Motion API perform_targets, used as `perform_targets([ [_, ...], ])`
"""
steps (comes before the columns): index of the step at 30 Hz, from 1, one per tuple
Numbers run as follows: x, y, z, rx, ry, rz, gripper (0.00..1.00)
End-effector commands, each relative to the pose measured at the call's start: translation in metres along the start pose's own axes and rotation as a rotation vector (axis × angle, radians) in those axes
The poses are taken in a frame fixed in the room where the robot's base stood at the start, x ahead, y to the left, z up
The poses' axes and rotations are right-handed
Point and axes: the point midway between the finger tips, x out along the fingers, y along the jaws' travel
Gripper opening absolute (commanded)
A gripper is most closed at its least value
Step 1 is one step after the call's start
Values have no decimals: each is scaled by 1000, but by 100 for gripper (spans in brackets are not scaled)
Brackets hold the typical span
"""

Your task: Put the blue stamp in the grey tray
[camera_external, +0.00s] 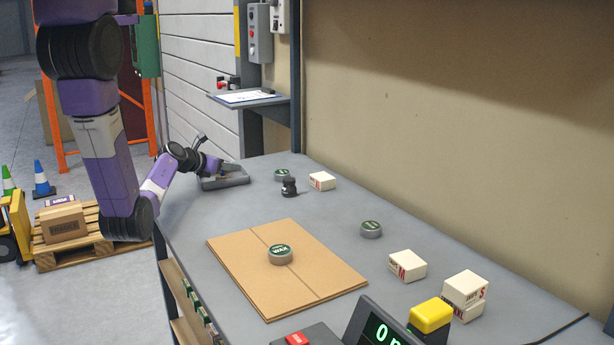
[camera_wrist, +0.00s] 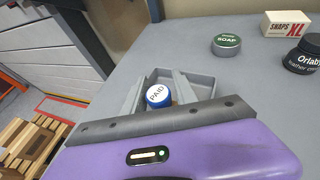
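The blue stamp is a round blue piece with a white top marked PAID. In the wrist view the stamp (camera_wrist: 158,96) shows just beyond the dark edge of my gripper, within the outline of the grey tray (camera_wrist: 208,80). In the external view the tray (camera_external: 236,181) lies at the far left end of the table, with my gripper (camera_external: 218,168) low over it. The stamp cannot be made out there.
A green-topped SOAP tin (camera_wrist: 226,44), a white SNAPS box (camera_wrist: 292,23) and a dark jar (camera_wrist: 304,54) stand right of the tray. A cardboard sheet (camera_external: 330,281) bears a WAX tin (camera_external: 280,254). Another tin (camera_external: 371,229) and white boxes (camera_external: 407,266) stand farther right.

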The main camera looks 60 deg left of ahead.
Motion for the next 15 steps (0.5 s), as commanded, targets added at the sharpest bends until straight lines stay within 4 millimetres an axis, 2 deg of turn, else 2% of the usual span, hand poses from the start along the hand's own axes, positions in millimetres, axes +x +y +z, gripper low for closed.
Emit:
perform_targets([
  [8, -5, 0, 3, 0, -1, 1, 34],
  [11, -19, 0, 3, -1, 0, 1, 34],
  [15, -47, 0, 2, 0, 0, 2, 34],
])
